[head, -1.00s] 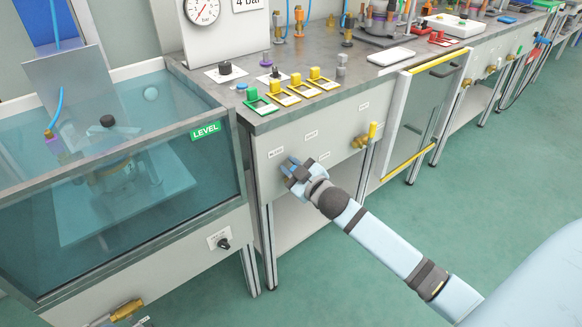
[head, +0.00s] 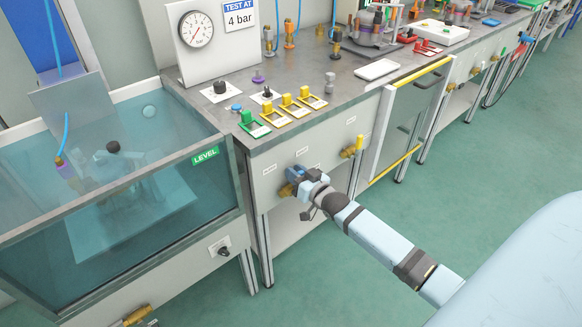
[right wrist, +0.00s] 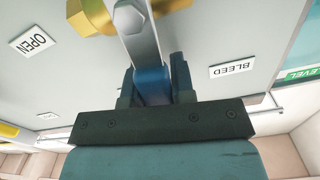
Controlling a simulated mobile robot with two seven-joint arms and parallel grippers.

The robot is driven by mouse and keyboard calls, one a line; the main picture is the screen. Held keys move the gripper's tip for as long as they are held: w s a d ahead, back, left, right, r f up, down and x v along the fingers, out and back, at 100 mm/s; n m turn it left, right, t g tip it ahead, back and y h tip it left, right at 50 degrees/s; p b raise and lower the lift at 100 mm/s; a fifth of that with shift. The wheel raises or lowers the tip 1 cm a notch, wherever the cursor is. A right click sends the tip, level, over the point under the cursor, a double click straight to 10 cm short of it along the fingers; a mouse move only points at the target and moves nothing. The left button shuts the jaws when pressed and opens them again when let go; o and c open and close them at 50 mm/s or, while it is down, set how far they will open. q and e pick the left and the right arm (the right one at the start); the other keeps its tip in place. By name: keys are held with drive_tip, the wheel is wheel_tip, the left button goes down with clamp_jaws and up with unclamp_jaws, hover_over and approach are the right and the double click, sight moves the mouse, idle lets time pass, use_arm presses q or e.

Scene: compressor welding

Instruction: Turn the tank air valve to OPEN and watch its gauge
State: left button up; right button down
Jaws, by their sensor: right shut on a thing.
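The tank air valve (head: 286,190) is a brass fitting on the grey front panel below the bench top. In the right wrist view its brass body (right wrist: 100,18) is partly cut off at the top. A silver lever (right wrist: 139,38) with a blue grip runs from it down between my fingers. My right gripper (head: 305,180) is shut on the blue grip; in the right wrist view the fingers (right wrist: 153,88) stand either side of it. The OPEN label (right wrist: 33,41) and BLEED label (right wrist: 232,69) flank the lever. The gauge (head: 196,29) has its needle pointing lower left. My left gripper is out of view.
A glass-walled water tank (head: 205,157) stands left of the panel. A second brass valve with a yellow handle (head: 358,143) is to the right. Yellow and green switches (head: 288,102) sit on the bench top. The green floor in front is clear.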

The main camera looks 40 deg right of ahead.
drive_tip(key=d+m+p, duration=0.1)
drive_tip(key=m, duration=0.1)
drive_tip(key=d+m, duration=0.1)
drive_tip(key=m, duration=0.1)
drive_tip(key=shift+w+d+f+m+p, duration=0.1)
drive_tip(key=shift+d+f+m+p, duration=0.2)
drive_tip(key=shift+f+p, duration=0.1)
use_arm(q)
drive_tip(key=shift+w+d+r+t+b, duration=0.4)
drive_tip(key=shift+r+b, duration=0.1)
drive_tip(key=shift+b, duration=1.95)
use_arm(e)
wheel_tip(320, 180, down, 6)
drive_tip(key=d+m, duration=0.2)
drive_tip(key=m, duration=0.9)
drive_tip(key=shift+w+d+r+m, duration=0.15)
drive_tip(key=shift+d+m, duration=0.15)
drive_tip(key=shift+d, duration=0.1)
drive_tip(key=c, duration=1.1)
unclamp_jaws()
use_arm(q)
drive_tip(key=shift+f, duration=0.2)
use_arm(e)
drive_tip(key=shift+o, duration=0.7)
